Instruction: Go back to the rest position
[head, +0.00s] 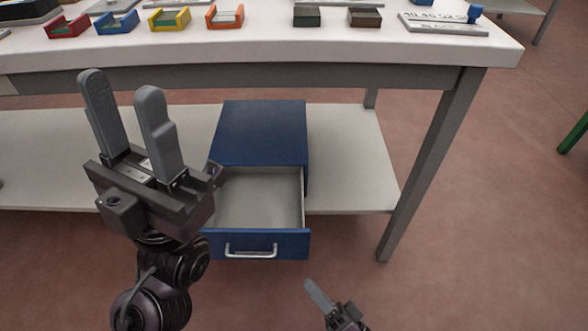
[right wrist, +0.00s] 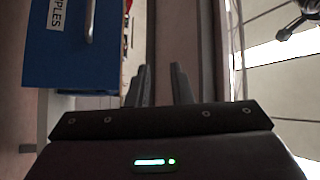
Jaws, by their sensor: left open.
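My left gripper (head: 121,84) is open and empty, fingers pointing up, in front of the table's left part in the head view. My right gripper (head: 312,288) shows only partly at the bottom edge of the head view, below and right of the drawer. In the right wrist view its two fingers (right wrist: 160,72) stand apart with nothing between them. A blue drawer cabinet (head: 262,130) sits on the lower shelf. Its drawer (head: 290,242) is pulled out, and the visible inside is empty. In the right wrist view the blue drawer front (right wrist: 65,65) with handle and label is at upper left.
The white table (head: 400,55) holds several coloured bins, such as a yellow one (head: 169,20), two small dark boxes and a printed plate (head: 445,24). The lower shelf (head: 350,160) runs beneath. A table leg (head: 425,170) stands right of the cabinet.

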